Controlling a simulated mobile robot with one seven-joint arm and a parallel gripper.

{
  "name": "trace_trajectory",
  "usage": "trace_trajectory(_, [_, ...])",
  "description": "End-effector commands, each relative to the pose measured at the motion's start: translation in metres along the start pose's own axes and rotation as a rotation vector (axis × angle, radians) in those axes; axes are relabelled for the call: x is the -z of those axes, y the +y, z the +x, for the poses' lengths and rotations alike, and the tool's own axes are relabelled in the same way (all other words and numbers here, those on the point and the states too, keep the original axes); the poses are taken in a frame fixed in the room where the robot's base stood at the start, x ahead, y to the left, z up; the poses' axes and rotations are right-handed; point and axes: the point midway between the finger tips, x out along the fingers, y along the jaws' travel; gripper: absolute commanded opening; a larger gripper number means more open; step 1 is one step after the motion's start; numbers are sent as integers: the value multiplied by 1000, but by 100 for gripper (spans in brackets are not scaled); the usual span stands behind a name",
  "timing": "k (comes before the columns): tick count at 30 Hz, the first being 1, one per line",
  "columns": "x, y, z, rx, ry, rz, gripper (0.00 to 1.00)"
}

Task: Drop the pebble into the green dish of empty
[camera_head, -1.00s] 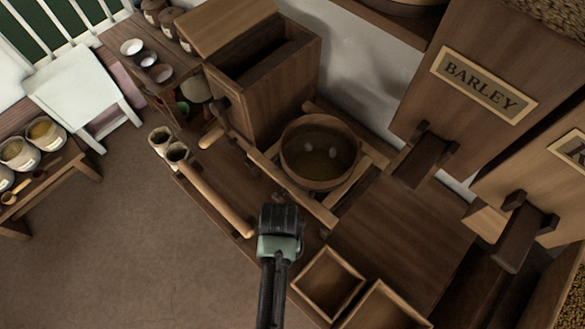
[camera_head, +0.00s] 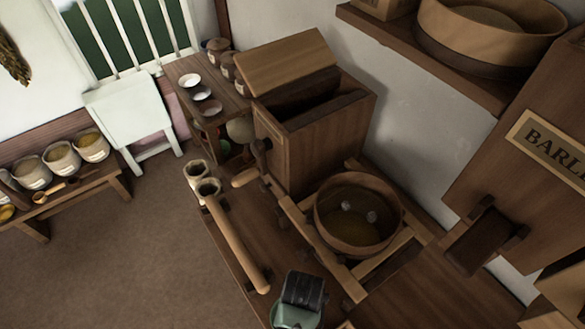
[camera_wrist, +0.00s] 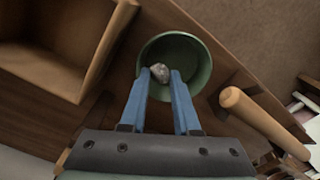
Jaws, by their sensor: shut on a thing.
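In the wrist view, my gripper (camera_wrist: 160,82) is shut on a small grey pebble (camera_wrist: 160,72), held at the fingertips. The round green dish (camera_wrist: 203,75) lies behind and around the fingertips in that view. The pebble shows against its inside, toward the left of the opening. No other contents show in the visible part of the dish. I cannot tell how high the pebble is above its bottom. In the head view, my gripper (camera_head: 301,289) is at the bottom edge, seen from above; its fingertips and the pebble are hidden there.
A wooden handle (camera_wrist: 262,122) lies right of the dish. An open wooden box (camera_wrist: 97,52) stands left of it. In the head view, a round wooden tub (camera_head: 335,238) with pale lumps sits in a frame.

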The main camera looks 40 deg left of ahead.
Motion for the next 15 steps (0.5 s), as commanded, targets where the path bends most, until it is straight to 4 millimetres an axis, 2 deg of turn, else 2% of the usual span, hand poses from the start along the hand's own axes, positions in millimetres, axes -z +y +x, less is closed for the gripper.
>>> trace_trajectory(4, [0,0,-1,0,0,0,0])
trace_trajectory(5, [0,0,-1,0,0,0,34])
trace_trajectory(10, [0,0,-1,0,0,0,64])
trace_trajectory(15, [0,0,-1,0,0,0,65])
